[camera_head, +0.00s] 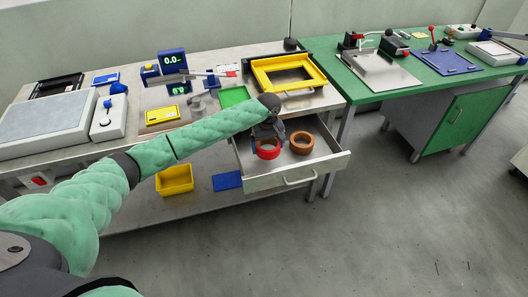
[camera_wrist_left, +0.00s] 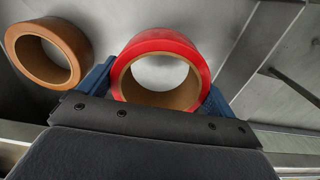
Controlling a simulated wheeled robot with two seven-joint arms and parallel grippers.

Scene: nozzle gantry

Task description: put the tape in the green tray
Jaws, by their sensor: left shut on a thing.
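A red tape roll (camera_head: 268,150) is at the open drawer, with my left gripper (camera_head: 268,140) over it. In the left wrist view the red tape (camera_wrist_left: 163,48) sits between the two blue fingers of my left gripper (camera_wrist_left: 158,88), which is shut on it. I cannot tell whether the roll still touches the drawer floor. A brown tape roll (camera_head: 301,142) lies in the drawer to the right; it also shows in the left wrist view (camera_wrist_left: 48,52). The green tray (camera_head: 234,97) lies on the table, behind my left forearm. My right gripper is not seen.
The open drawer (camera_head: 318,166) sticks out from the table front. A yellow frame (camera_head: 287,73) lies on the tabletop above it. A blue scale display (camera_head: 172,62) and a yellow box (camera_head: 162,115) are left of the tray. A yellow bin (camera_head: 175,180) is on the lower shelf.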

